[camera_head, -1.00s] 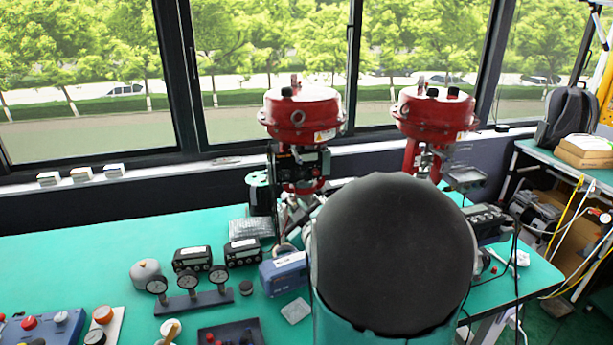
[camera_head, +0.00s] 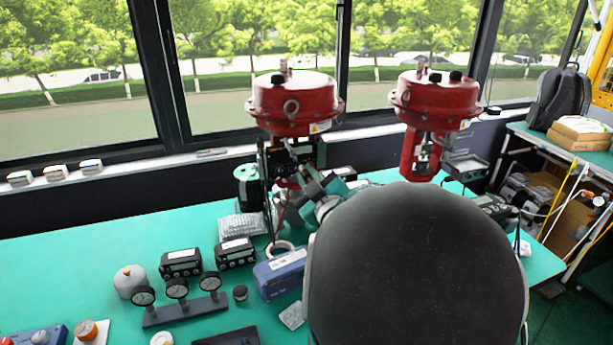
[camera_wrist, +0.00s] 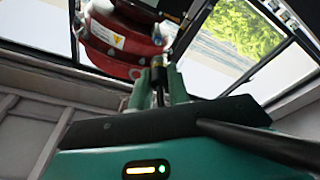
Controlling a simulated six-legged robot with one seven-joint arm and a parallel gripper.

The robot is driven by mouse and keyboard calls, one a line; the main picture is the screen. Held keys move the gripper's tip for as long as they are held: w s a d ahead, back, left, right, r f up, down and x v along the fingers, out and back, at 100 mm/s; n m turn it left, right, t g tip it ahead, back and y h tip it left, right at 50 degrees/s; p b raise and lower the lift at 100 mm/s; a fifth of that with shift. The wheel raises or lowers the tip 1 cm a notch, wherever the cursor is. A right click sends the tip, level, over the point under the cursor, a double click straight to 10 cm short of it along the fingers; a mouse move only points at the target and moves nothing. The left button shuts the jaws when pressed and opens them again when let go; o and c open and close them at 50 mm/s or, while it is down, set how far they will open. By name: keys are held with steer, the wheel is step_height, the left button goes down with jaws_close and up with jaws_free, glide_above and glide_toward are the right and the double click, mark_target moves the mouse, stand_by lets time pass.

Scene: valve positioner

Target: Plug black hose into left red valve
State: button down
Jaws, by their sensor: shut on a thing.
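The left red valve (camera_head: 293,104) stands at the back of the green table, with its dark positioner body (camera_head: 298,152) under the red head. My gripper (camera_head: 318,186) is just below and in front of that body, partly behind my own dark arm link. In the wrist view, my gripper (camera_wrist: 157,86) is shut on the black hose's end (camera_wrist: 158,72), which points up towards the red valve (camera_wrist: 113,40). More of the black hose (camera_wrist: 262,143) crosses the lower right. I cannot tell whether the hose end touches the valve; the port is not clear.
A second red valve (camera_head: 437,100) stands to the right. Black meters (camera_head: 236,252), a blue box (camera_head: 280,274), a gauge stand (camera_head: 184,307) and a tape roll (camera_head: 281,247) lie on the table (camera_head: 70,275). The windows are behind. The table's left part is mostly clear.

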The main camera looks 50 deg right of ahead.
mark_target(302, 167)
steer(key=shift+d+f+x, duration=0.1)
steer(key=shift+f+x, duration=0.05)
steer(key=shift+x, duration=1.05)
steer(key=shift+d+f+x, duration=0.15)
steer(key=shift+x, duration=1)
steer(key=shift+w+d, duration=0.4)
steer(key=shift+w, duration=0.2)
stand_by(0.5)
steer(key=c, duration=1.3)
jaws_free()
steer(key=shift+o, duration=0.2)
steer(key=shift+f, duration=0.1)
